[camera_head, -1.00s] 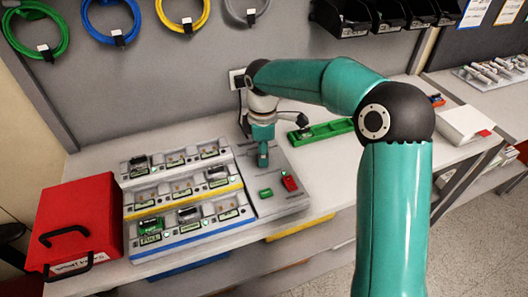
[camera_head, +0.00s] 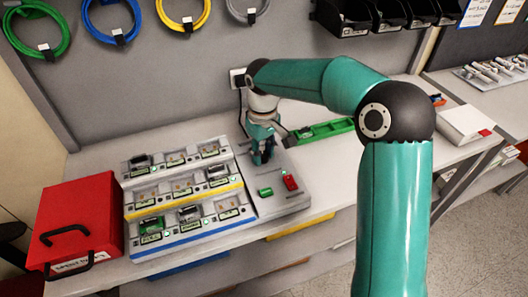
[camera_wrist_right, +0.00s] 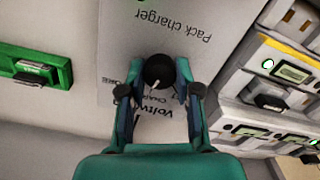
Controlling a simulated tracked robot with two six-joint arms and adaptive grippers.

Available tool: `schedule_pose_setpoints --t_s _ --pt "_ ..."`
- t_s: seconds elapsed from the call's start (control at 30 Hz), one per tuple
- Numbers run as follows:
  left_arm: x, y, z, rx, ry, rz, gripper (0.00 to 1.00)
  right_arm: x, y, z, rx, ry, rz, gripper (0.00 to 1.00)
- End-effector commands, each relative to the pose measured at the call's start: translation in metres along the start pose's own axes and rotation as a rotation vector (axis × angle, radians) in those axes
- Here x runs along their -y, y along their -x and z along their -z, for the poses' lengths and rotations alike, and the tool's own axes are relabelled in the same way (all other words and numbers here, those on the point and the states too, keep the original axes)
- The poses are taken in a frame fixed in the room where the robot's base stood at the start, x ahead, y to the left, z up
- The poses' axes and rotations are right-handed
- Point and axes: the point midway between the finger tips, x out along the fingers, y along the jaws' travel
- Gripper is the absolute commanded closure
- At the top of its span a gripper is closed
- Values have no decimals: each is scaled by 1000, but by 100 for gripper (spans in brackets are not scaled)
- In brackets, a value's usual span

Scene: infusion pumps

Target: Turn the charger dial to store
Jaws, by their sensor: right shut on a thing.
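The charger dial (camera_wrist_right: 158,70) is a round black knob with a white pointer line, on the grey pack charger (camera_wrist_right: 205,15). In the right wrist view the pointer runs toward the bottom of the picture, slightly left. Small labels beside it are partly covered and hard to read. My right gripper (camera_wrist_right: 159,77) has a finger on each side of the dial and is shut on it. In the head view the right gripper (camera_head: 262,156) reaches down onto the back part of the charger (camera_head: 282,208) and hides the dial. My left gripper is not in view.
The charger carries a green block (camera_head: 265,192) and a red switch (camera_head: 290,182). Left of it stand stepped racks (camera_head: 185,192) with several modules, then a red box (camera_head: 75,222). A green tray (camera_head: 327,131) lies behind right. Free tabletop lies right of the charger.

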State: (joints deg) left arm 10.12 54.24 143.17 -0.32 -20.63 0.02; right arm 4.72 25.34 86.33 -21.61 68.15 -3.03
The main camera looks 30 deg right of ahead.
Motion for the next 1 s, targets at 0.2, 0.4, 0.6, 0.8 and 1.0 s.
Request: schedule_pose_setpoints --t_s 0.2,0.4,0.6,0.8,1.0 --pt "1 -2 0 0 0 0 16 0 1 1 -5 -202 -1 100" --pt "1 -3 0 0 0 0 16 0 1 1 -5 -364 0 100" --pt "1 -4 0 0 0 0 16 0 1 1 -5 -480 0 100" --pt "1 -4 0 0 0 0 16 0 2 1 -6 -543 0 100" --pt "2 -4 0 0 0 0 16 -1 2 1 -6 -563 0 100"
